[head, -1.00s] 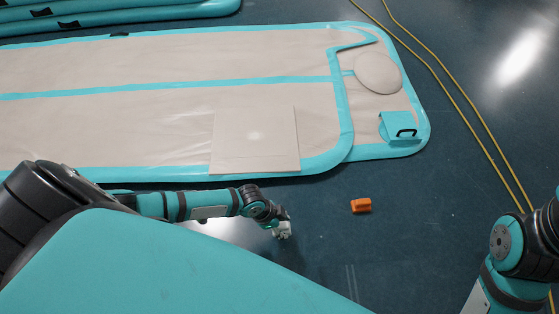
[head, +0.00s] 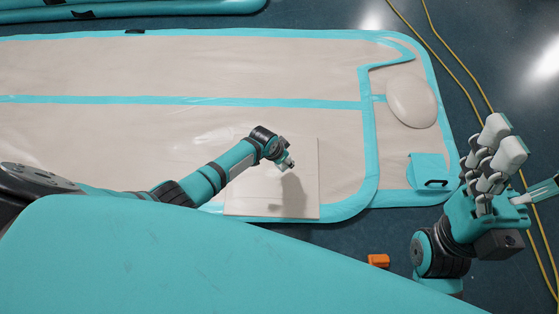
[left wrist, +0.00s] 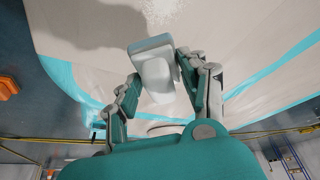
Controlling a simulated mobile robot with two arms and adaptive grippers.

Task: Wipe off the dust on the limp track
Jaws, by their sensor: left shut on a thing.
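The limp track (head: 150,60) lies flat on the floor, beige with turquoise edges and a turquoise middle stripe. It also fills much of the left wrist view (left wrist: 75,40). My left gripper (head: 287,161) is above the square panel (head: 245,205) at the track's near side, casting a shadow there. In the left wrist view it is shut on a white block with a blue-grey end (left wrist: 157,72), held clear of the track. A pale speckled dust patch (left wrist: 165,10) shows at the top of that view. My right gripper (head: 515,175) is raised at the right, empty, with its fingers spread.
An orange block (head: 378,260) lies on the floor near the track's front right corner. A round beige disc (head: 412,102) and a turquoise flap with a black handle (head: 428,170) are at the track's right end. Yellow cables (head: 465,85) run along the right. Rolled turquoise tubes (head: 130,8) lie behind.

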